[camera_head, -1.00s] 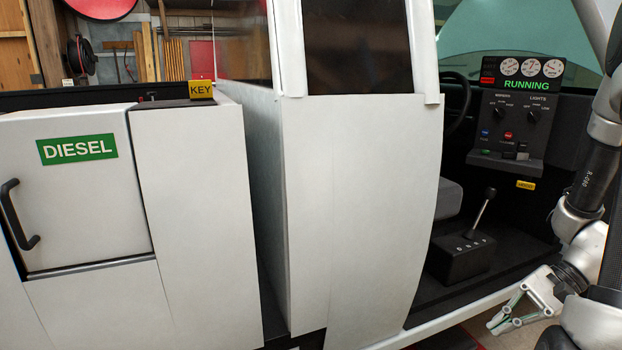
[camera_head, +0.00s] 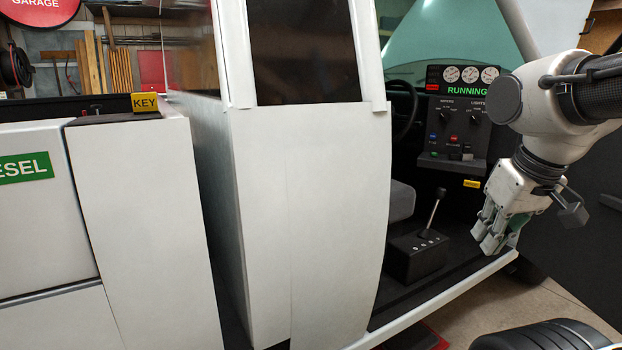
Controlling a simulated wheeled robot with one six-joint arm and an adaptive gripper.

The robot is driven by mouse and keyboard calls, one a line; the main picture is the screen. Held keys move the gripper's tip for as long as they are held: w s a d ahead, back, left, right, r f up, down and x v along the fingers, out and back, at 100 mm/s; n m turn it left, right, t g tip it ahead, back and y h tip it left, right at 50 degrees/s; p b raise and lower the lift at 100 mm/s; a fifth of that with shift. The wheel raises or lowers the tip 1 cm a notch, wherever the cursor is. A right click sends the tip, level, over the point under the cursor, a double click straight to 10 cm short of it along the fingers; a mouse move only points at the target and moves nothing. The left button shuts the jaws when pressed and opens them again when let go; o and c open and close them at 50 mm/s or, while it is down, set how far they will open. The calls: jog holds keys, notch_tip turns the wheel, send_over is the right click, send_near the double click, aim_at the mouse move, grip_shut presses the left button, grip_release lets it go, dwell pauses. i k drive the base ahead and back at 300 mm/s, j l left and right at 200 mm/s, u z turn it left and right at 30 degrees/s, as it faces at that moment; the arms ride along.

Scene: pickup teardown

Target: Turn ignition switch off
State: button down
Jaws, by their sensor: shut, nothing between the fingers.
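The dark dashboard panel (camera_head: 455,130) stands inside the cab at the right. Its display (camera_head: 467,90) reads "RUNNING" in green below round gauges. I cannot tell which of these is the ignition switch. My gripper (camera_head: 486,243) is shut and empty, pointing down in front of the cab opening, to the right of and below the panel, touching nothing that I can see.
A gear lever (camera_head: 434,212) on a black box stands on the cab floor, beside a grey seat (camera_head: 401,203). The white body pillar (camera_head: 320,210) borders the opening on the left. A tire (camera_head: 540,336) lies at lower right.

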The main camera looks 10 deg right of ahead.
aim_at(468, 157)
jog(key=i+l, duration=0.25)
jog(key=l, duration=0.2)
jog(key=i+l, duration=0.2)
jog(key=l, duration=0.2)
jog(key=i+l, duration=0.25)
jog(key=l, duration=0.2)
jog(key=i+l, duration=0.25)
jog(key=l, duration=0.2)
jog(key=i+l, duration=0.25)
jog(key=l, duration=0.2)
jog(key=i+l, duration=0.2)
jog(key=l, duration=0.2)
jog(key=i+l, duration=0.25)
jog(key=l, duration=0.2)
